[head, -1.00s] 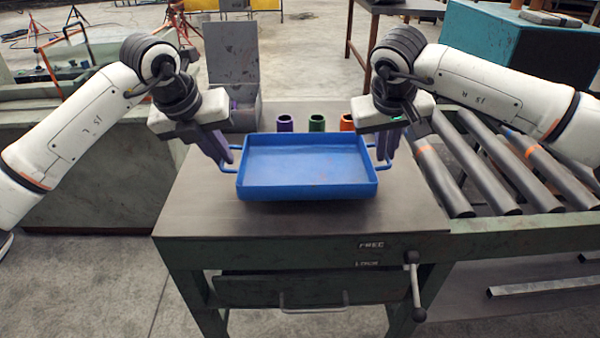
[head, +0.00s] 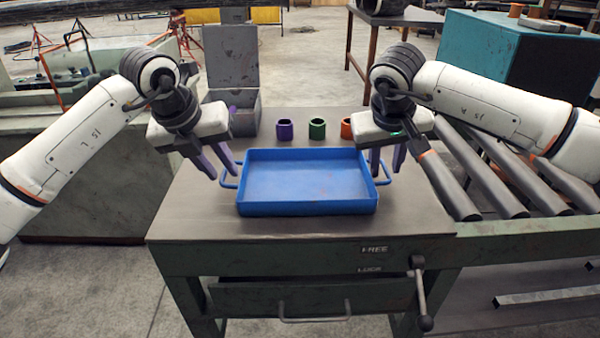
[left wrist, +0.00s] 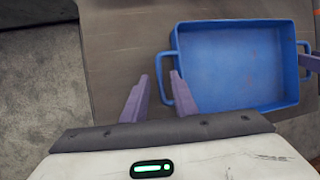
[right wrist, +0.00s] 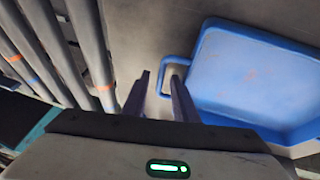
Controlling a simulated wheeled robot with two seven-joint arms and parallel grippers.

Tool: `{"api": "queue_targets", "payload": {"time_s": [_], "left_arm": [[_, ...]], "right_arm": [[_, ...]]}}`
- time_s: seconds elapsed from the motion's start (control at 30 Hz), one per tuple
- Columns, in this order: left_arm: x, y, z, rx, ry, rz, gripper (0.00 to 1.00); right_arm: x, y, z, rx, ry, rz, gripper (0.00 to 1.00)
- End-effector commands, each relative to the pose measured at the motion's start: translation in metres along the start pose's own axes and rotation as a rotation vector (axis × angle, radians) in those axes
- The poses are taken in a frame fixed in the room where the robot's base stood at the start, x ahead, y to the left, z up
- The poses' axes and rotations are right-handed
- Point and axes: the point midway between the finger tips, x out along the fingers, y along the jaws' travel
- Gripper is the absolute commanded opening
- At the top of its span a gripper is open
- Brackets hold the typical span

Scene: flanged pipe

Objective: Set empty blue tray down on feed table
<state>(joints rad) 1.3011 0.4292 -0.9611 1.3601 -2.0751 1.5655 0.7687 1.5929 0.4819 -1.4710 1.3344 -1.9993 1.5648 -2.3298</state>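The empty blue tray (head: 306,182) rests on the grey top of the feed table (head: 210,215). Its two side handles stick out left and right. My left gripper (head: 222,174) is open and empty beside the left handle, with its fingers apart. In the left wrist view the tray (left wrist: 238,65) lies right of the fingers, its handle close to the right finger. My right gripper (head: 387,172) is open at the tray's right end. In the right wrist view the right handle (right wrist: 176,70) lies just beyond the fingertips, and nothing is visibly held.
Purple (head: 284,130), green (head: 317,129) and orange (head: 347,128) rings stand behind the tray. An open grey box (head: 232,75) stands at the back left. A roller conveyor (head: 490,175) adjoins the table on the right. The table top in front of the tray is clear.

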Motion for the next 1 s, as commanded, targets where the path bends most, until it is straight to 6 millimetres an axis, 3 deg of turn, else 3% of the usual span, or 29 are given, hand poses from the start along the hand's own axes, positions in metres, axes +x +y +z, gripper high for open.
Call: {"api": "queue_targets", "payload": {"time_s": [0.5, 0.77, 1.0], "left_arm": [[-0.099, 0.001, 0.001, 0.000, -0.004, 0.000, 0.26], [-0.115, 0.001, 0.000, -0.001, -0.001, 0.001, 0.26], [-0.115, 0.000, 0.000, -0.001, -0.001, 0.000, 0.26]], "right_arm": [[0.000, 0.000, 0.000, -0.001, 0.000, -0.001, 0.26], [-0.007, 0.000, -0.001, -0.001, 0.002, -0.001, 0.26], [-0.050, 0.000, -0.002, -0.001, 0.006, -0.001, 0.26]]}}
